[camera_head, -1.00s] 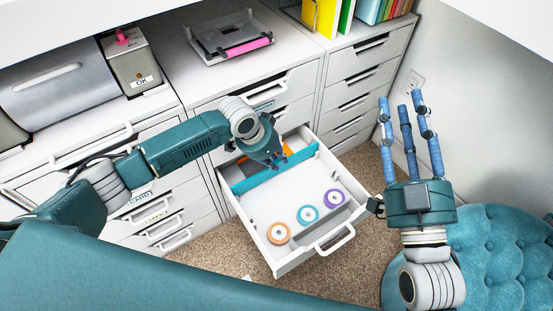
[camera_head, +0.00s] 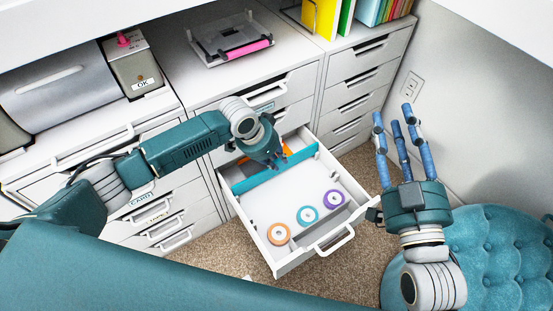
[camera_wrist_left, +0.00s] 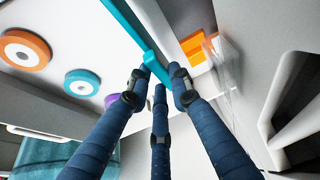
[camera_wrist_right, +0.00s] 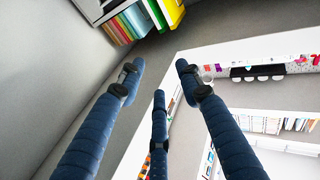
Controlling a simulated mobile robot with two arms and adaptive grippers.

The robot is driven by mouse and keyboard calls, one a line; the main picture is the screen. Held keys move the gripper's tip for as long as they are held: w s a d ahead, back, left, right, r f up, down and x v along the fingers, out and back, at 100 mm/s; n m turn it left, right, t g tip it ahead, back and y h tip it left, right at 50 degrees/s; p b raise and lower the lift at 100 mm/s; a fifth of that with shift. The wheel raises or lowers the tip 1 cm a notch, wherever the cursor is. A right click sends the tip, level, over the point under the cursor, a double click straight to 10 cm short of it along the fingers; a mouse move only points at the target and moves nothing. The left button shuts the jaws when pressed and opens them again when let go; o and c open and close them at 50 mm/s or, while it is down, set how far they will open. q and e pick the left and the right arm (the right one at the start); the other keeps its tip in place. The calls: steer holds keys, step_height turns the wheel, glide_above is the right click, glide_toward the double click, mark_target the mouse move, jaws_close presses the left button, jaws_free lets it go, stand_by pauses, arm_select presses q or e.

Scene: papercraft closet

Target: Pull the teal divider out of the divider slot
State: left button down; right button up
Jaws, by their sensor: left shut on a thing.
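The teal divider (camera_head: 250,182) stands across the open white drawer (camera_head: 262,232), toward its back. Its bright teal strip and a raised tab show in the left wrist view (camera_wrist_left: 128,22). My left gripper (camera_head: 281,160) reaches down into the drawer from the left. Its fingers are shut on the divider near the tab, as the left wrist view (camera_wrist_left: 158,78) shows. The slot under the divider is hidden. My right gripper (camera_head: 396,115) is raised to the right of the drawer, fingers spread upward, open and empty.
An orange roll (camera_head: 278,233), a teal roll (camera_head: 307,216) and a purple roll (camera_head: 334,198) lie in the drawer's front part. An orange item (camera_head: 287,148) sits behind the divider. A teal tufted seat (camera_head: 500,255) stands at the right. The drawer handle (camera_head: 334,240) sticks out forward.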

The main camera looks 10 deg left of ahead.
arm_select(q)
steer(key=shift+r+p, duration=0.75)
steer(key=shift+p, duration=0.1)
steer(key=shift+r+p, duration=0.4)
steer(key=shift+r, duration=0.2)
steer(key=shift+w+r+p, duration=0.1)
steer(key=shift+r+p, duration=0.05)
steer(key=shift+p, duration=0.3)
arm_select(e)
steer(key=s+d+f+g+h, duration=0.1)
steer(key=s+d+f+g, duration=0.1)
steer(key=f, duration=0.6)
steer(key=s+d+f+g+h, duration=0.1)
steer(key=s+f+g, duration=0.3)
steer(key=f, duration=0.5)
steer(key=shift+d+f+g+h, duration=0.15)
steer(key=shift+d+g+h, duration=0.3)
steer(key=shift+g, duration=0.95)
stand_by(0.4)
arm_select(q)
steer(key=shift+w+r, duration=0.1)
steer(key=shift+r, duration=0.1)
stand_by(0.5)
